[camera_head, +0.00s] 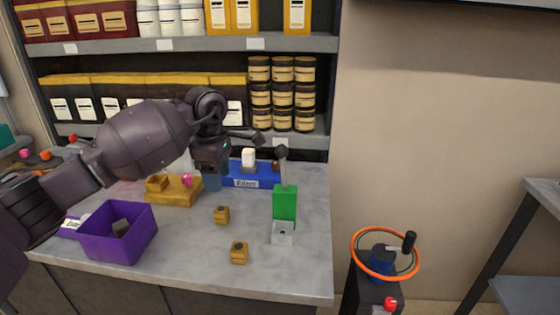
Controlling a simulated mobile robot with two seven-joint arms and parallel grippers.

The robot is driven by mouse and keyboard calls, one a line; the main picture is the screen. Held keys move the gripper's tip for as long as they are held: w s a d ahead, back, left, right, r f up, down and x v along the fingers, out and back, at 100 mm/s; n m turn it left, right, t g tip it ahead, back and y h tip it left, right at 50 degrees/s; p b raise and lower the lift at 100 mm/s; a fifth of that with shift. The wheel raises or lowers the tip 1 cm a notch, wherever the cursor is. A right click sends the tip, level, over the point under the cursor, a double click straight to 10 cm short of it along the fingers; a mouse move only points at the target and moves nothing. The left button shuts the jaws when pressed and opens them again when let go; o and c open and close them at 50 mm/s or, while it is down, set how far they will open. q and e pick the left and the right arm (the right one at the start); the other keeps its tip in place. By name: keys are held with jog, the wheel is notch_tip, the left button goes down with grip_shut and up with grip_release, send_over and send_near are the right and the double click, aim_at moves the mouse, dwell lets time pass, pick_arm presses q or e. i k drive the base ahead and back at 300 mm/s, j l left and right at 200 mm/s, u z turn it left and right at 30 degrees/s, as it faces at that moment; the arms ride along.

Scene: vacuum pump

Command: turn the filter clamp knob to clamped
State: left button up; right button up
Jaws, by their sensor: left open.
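The blue filter unit (264,180) with a white "Filter" label stands at the back of the grey worktop. A white cylinder (249,158) stands upright on it. A small dark reddish-brown part (276,167), which may be the clamp knob, shows at its right end; its turned position is too small to tell. My left gripper (238,153) is open, above and left of the filter unit, with one dark finger reaching right above the white cylinder. I see nothing held in it. It partly hides the unit's left end. My right gripper is not in view.
A green block (285,203) with an upright lever stands close in front and right.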

aim_at(275, 166)
jog(key=i+l, duration=0.55)
jog(key=i, duration=0.25)
